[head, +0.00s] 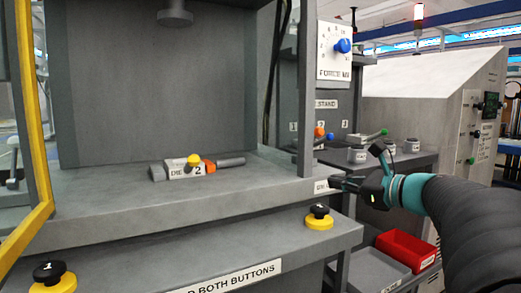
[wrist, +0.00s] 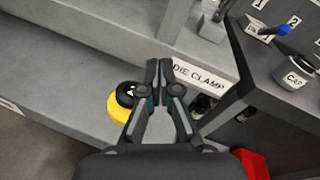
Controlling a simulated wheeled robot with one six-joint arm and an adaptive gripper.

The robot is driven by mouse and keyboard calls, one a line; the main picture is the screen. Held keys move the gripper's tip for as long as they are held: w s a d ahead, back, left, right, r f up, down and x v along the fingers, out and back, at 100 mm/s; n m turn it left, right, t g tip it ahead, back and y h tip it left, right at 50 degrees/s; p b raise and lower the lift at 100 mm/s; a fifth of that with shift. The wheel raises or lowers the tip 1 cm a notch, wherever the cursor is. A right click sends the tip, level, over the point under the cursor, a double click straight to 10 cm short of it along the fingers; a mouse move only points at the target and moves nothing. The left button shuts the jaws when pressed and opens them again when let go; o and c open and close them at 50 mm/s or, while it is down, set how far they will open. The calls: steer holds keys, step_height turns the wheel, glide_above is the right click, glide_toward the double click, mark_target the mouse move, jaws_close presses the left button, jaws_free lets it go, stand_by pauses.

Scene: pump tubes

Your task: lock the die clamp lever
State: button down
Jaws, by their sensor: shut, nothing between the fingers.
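The white DIE CLAMP label (wrist: 198,77) is on the front edge of the grey press bed (head: 120,205). In the wrist view it lies just right of my fingertips. I cannot clearly make out the clamp lever in either view; my gripper may hide it. My gripper (head: 336,183) is at the right end of the bed's front edge, beside the label. In the wrist view my gripper (wrist: 159,68) has its fingertips close together with nothing seen between them. A die marked 2 (head: 182,171), with a yellow knob and an orange part, lies on the bed.
Yellow-based black buttons, one at left (head: 54,277) and one at right (head: 319,217), sit on the lower ledge. A side stand (head: 415,158) with grey cups is behind my gripper. A red bin (head: 405,252) stands below. A grey post (head: 305,100) rises from the bed.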

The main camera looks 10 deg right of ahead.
steer(key=w+d+r+m+t, duration=0.1)
steer(key=d+r+m+t, duration=0.2)
steer(key=d, duration=0.5)
steer(key=shift+d+r+m+h+b, duration=0.2)
steer(key=shift+m+h+b, duration=0.1)
steer(key=shift+m+b, duration=0.25)
steer(key=shift+w, duration=0.2)
steer(key=x, duration=0.4)
steer(key=r+x, duration=0.1)
steer(key=x, duration=0.3)
steer(key=r+x, duration=0.1)
steer(key=x, duration=0.2)
steer(key=shift+w+a+p, duration=0.25)
steer(key=shift+p, duration=0.05)
steer(key=shift+w+a+r, duration=0.2)
steer(key=shift+w+r, duration=0.15)
steer(key=shift+r, duration=0.15)
steer(key=shift+d+r, duration=0.1)
